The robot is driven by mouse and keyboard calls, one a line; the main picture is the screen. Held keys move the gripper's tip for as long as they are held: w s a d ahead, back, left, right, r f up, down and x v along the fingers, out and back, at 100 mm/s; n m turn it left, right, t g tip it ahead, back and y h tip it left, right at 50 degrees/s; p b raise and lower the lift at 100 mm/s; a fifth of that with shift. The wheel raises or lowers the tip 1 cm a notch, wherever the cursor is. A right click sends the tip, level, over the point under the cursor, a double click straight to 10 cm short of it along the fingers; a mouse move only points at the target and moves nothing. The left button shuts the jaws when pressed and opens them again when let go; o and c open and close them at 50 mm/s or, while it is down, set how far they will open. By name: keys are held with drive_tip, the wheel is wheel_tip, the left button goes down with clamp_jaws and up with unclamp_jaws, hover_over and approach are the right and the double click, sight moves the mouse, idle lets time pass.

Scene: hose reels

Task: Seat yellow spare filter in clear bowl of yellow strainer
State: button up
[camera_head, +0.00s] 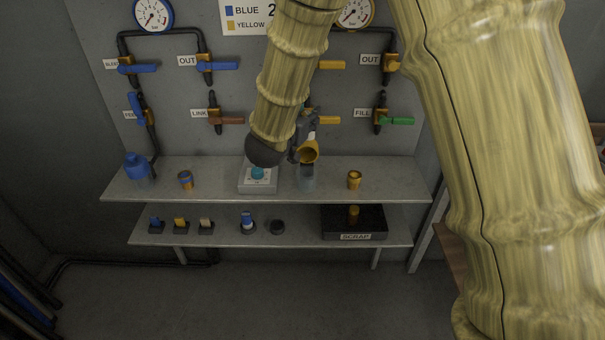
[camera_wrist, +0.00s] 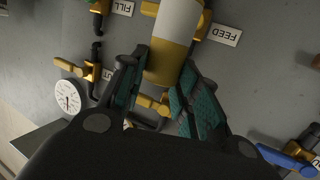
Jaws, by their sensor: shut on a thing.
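My gripper (camera_wrist: 163,66) is shut on a cylinder with a yellow band and a cream-white body, which looks like the yellow spare filter (camera_wrist: 172,25). Its cream part sticks out beyond the fingertips. In the head view my gripper (camera_head: 301,140) is low over the upper shelf. A yellow round part (camera_head: 309,152) shows beside the fingers there; I cannot tell whether it is the filter's end or part of the strainer. The clear bowl (camera_head: 307,180) stands on the shelf just below it. The bowl's inside is not clearly visible.
The upper shelf (camera_head: 215,190) also holds a blue strainer (camera_head: 136,164), a blue-banded collar (camera_head: 185,180), a grey box with a teal button (camera_head: 257,181) and a yellow collar (camera_head: 354,180). The lower shelf has several small parts and a black scrap tray (camera_head: 337,226). Valves and pipes line the wall behind.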

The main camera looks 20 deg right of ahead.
drive_tip(key=shift+w+f, duration=0.1)
drive_tip(key=shift+f, duration=0.2)
wheel_tip(320, 180, down, 17)
drive_tip(key=shift+p, duration=0.5)
idle(0.3)
drive_tip(key=o, duration=0.9)
drive_tip(key=shift+f, duration=0.1)
drive_tip(key=b+v, duration=0.1)
drive_tip(key=v, duration=1.1)
